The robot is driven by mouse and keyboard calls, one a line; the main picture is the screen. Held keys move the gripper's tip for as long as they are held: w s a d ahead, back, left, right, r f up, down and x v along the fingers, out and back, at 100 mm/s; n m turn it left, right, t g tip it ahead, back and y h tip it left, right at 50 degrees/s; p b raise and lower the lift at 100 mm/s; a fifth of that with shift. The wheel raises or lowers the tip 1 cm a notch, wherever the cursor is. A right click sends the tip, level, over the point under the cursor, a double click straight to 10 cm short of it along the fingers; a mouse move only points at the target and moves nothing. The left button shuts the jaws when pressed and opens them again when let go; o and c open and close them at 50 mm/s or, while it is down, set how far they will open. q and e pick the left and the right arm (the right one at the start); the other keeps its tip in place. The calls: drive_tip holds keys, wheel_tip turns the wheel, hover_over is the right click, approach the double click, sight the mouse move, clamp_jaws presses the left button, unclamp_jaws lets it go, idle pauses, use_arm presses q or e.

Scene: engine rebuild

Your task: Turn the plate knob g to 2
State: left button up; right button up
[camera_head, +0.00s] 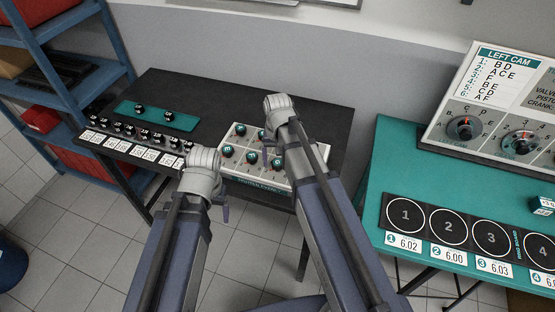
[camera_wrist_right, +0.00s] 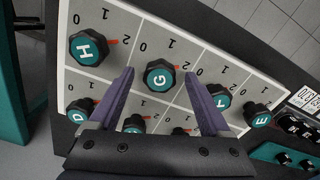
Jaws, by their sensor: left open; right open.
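The white knob plate (camera_head: 237,136) lies on the black table with several dark, teal-topped knobs. In the right wrist view, knob G (camera_wrist_right: 159,78) sits near the middle of the plate (camera_wrist_right: 143,25), and a red mark beside it lies towards its 2. My right gripper (camera_wrist_right: 165,85) is open there, with its purple fingers on either side of knob G; contact cannot be told. In the head view, the right gripper (camera_head: 267,150) is over the plate, partly hidden by its wrist. My left gripper (camera_head: 224,200) is open and empty in front of the plate's left end.
Knob H (camera_wrist_right: 88,47) and other knobs are close around G. Left of the plate are a row of black knobs with white labels (camera_head: 130,147) and a teal mat (camera_head: 150,118). A green table (camera_head: 385,165) with a dial panel (camera_head: 490,120) stands right, a blue shelf (camera_head: 70,45) left.

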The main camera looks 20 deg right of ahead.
sight(277, 163)
wheel_tip(277, 163, up, 8)
drive_tip(key=p, duration=0.8)
drive_tip(key=shift+f, duration=0.1)
drive_tip(key=s+a+f+n+b, duration=0.2)
drive_tip(key=s+a+n, duration=0.1)
drive_tip(key=s+a, duration=0.2)
drive_tip(key=s+a+f+n+h+b, duration=0.1)
drive_tip(key=s+a+f+n+b, duration=0.1)
drive_tip(key=s+a, duration=0.3)
drive_tip(key=s+n, duration=0.1)
drive_tip(key=s, duration=0.3)
drive_tip(key=shift+s+a+n, duration=0.2)
drive_tip(key=shift+a+n, duration=0.1)
drive_tip(key=shift+n, duration=0.1)
